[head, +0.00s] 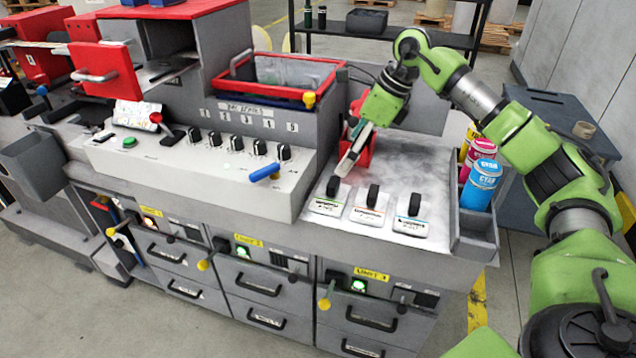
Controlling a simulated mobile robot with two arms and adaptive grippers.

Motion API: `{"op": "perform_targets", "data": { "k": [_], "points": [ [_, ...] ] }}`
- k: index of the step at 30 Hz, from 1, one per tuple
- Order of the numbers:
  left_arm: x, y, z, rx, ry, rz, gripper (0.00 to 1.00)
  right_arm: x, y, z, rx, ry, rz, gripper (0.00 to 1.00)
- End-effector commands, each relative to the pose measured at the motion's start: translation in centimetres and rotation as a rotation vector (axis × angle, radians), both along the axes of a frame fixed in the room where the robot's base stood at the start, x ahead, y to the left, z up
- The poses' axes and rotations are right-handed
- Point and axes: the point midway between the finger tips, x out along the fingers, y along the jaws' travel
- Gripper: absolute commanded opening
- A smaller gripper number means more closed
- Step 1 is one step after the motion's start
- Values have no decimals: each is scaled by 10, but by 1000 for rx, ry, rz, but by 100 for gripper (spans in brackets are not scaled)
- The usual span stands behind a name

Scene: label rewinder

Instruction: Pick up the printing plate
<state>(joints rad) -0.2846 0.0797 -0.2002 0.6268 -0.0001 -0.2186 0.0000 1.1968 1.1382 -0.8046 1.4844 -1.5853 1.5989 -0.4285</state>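Three small white plates with upright black handles lie in a row on the grey metal top at the right end of the machine: a left one with a green stripe (327,206), a middle one with an orange stripe (367,214) and a right one with a blue stripe (411,226). I take these to be the printing plates. My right gripper (348,160) points down and left, just above and behind the left plate's handle. Its fingers are seen edge-on, so their opening is unclear. My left gripper is out of view.
A red holder (359,158) stands behind the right gripper, partly hidden by it. A side tray at the right edge holds a cyan can (482,184), a magenta can (478,153) and a yellow can. The knob panel (200,172) rises to the left.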

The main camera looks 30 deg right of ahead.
Motion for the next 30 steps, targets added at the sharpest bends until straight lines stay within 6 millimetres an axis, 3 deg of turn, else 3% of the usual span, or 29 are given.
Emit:
{"op": "perform_targets", "data": {
  "k": [2, 5, 12, 15, 20, 25, 30],
  "points": [
    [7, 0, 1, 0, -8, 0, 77, -3, -9, 0, -21, 14, -10, 96],
    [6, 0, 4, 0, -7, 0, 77, -1, -8, -11, -26, 20, -11, 96],
    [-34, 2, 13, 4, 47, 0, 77, 12, 6, -54, -23, 19, -8, 96],
    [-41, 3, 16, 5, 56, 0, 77, 16, 9, -67, -22, 18, -8, 96],
    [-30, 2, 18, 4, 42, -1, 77, 20, 12, -78, -22, 15, -9, 96],
    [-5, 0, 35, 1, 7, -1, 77, 24, 20, -92, -21, 19, -8, 96],
    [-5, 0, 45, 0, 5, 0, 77, 31, 27, -115, -21, 17, -9, 96]
  ]
}}
